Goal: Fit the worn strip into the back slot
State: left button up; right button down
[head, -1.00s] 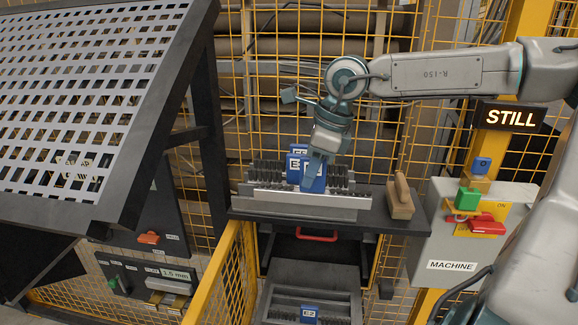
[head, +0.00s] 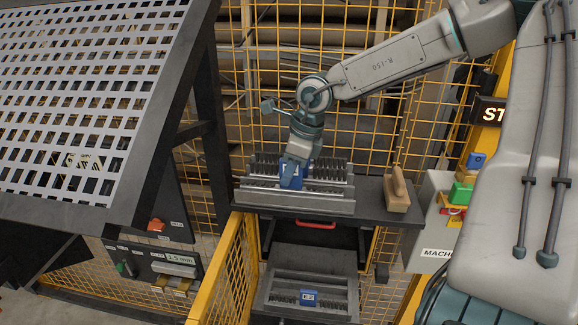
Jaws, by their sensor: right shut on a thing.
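My right gripper (head: 290,180) reaches down from the right onto a metal comb rack on the dark shelf. It is shut on a blue tag (head: 297,170), which seems to belong to a toothed strip. The gripper covers most of the tag and its lettering. The rack (head: 300,206) has a pale front bar, with rows of dark teeth behind it. I cannot tell which strip is the worn one, or how deep the held piece sits in a slot. A blue tag (head: 309,297) marked E2 shows in a lower rack (head: 280,283). My left gripper is not in view.
A wooden-handled block (head: 397,192) stands right of the rack on the shelf (head: 375,211). A perforated sloping panel (head: 80,90) fills the left. Yellow mesh fencing (head: 240,265) stands around. A grey machine box (head: 432,210) is at the right, partly behind my arm.

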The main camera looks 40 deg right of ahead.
jog(key=shift+s, duration=0.1)
jog(key=shift+f+b, duration=0.2)
jog(key=shift+b, duration=0.25)
jog(key=c, duration=1.3)
grip_release()
